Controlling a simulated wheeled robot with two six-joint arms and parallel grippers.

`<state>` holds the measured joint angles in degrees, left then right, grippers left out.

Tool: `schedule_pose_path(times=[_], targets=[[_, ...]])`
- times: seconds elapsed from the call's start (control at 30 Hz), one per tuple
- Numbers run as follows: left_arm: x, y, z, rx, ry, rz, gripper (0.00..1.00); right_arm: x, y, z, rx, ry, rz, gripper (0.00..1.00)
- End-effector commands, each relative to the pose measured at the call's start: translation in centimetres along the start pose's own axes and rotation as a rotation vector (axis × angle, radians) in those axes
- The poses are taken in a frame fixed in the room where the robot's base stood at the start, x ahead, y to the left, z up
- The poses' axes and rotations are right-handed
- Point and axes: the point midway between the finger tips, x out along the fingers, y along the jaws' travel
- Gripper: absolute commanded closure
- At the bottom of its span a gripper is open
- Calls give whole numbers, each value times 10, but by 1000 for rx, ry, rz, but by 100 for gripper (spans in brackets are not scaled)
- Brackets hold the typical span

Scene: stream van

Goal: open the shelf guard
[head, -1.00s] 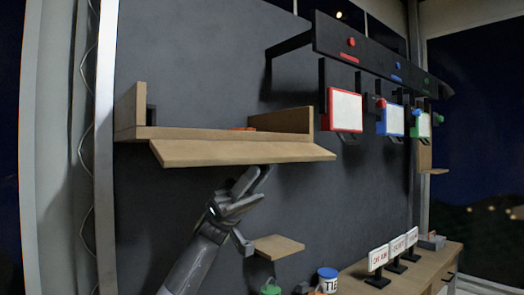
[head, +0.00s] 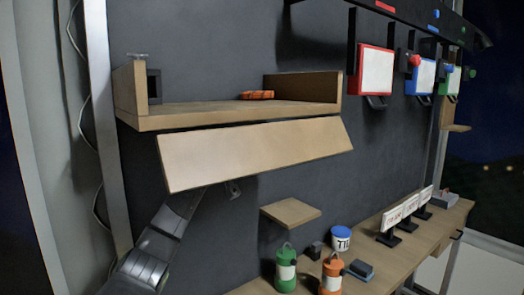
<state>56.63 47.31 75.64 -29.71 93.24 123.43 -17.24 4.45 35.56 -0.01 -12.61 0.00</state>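The shelf guard (head: 255,153) is a long pale wooden board along the front of the wall shelf (head: 240,113). It hangs below the shelf's front edge and slants down and outward, its broad face showing. My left arm rises from the bottom left and passes behind the guard's lower left part. The board hides my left gripper, so its fingers and any contact do not show. A small dark grey piece shows just under the guard's lower edge; I cannot tell what it belongs to. My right gripper is not in view.
An orange object (head: 257,95) lies on the shelf between its wooden end walls. Below are a small wooden ledge (head: 290,211), a green canister (head: 286,270), an orange canister (head: 332,274) and a white-blue tub (head: 341,238). Framed panels (head: 375,71) hang at the right.

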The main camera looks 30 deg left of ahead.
Motion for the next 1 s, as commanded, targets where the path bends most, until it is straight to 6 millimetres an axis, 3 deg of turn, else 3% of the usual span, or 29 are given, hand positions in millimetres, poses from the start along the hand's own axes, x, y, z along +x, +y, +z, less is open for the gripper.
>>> schedule_pose_path(times=[0.43,0.47,0.6,1.0], targets=[[1,-1,-5,6,0,-2,100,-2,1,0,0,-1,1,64],[1,-1,-5,6,1,-2,73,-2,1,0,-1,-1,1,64],[1,-1,-4,5,-2,-1,55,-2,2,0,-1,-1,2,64],[1,0,-1,3,-5,1,54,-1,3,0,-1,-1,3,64]])
